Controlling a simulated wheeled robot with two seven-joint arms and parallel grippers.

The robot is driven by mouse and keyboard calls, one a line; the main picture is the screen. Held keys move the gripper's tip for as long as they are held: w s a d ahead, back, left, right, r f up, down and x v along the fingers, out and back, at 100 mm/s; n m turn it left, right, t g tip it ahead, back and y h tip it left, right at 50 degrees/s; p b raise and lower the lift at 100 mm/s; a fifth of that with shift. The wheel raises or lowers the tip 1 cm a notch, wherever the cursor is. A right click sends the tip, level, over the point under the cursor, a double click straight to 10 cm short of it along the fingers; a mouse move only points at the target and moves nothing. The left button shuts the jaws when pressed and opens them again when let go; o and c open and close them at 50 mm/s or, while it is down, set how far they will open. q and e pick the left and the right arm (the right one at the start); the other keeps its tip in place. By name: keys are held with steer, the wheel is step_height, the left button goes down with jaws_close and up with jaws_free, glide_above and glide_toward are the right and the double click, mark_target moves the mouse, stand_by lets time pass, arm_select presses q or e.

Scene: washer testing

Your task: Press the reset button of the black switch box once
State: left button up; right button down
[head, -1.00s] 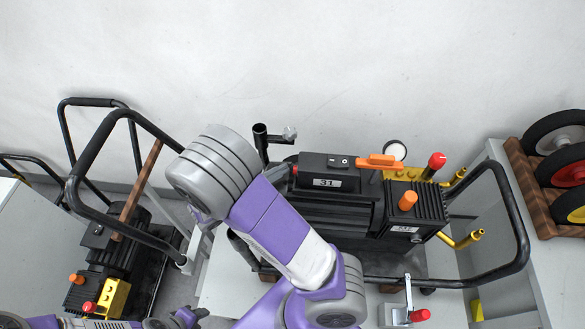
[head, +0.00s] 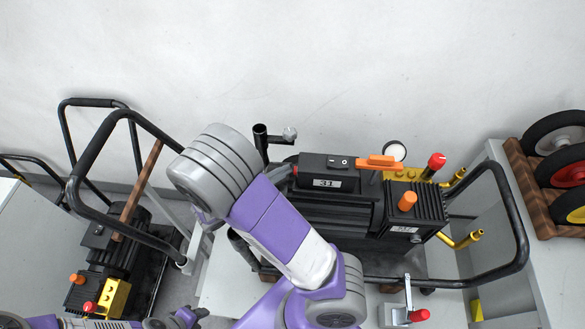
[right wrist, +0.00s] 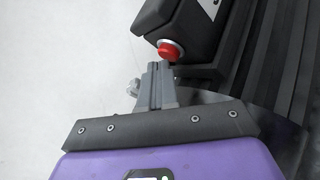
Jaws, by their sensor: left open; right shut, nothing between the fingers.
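The black switch box (head: 329,172) sits on top of the black pump at the middle right in the head view, with a rocker switch and a "31" label. Its red reset button (right wrist: 170,50) sticks out of the box's end in the right wrist view. My right gripper (right wrist: 160,68) is shut and empty, its fingertips right at the button's lower edge; I cannot tell whether they touch. In the head view my right arm hides most of that gripper. My left gripper (head: 188,318) is open, low at the bottom left, far from the box.
An orange handle (head: 380,162), an orange cap (head: 407,201) and a red-topped yellow fitting (head: 436,162) lie right of the box. A black tube frame (head: 520,240) surrounds the pump. A second pump cart (head: 115,250) stands at the left. A wheel rack (head: 530,190) is at the far right.

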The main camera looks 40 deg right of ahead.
steer(key=shift+s+d, duration=0.45)
steer(key=shift+s, duration=0.15)
stand_by(1.0)
steer(key=shift+w, duration=0.1)
steer(key=shift+w+a+p, duration=0.3)
steer(key=shift+w+a, duration=0.4)
steer(key=shift+w, duration=0.05)
steer(key=w+a, duration=0.3)
steer(key=w, duration=0.1)
steer(key=shift+w+a+p, duration=0.35)
steer(key=shift+a+p, duration=0.05)
steer(key=shift+p, duration=0.05)
stand_by(0.4)
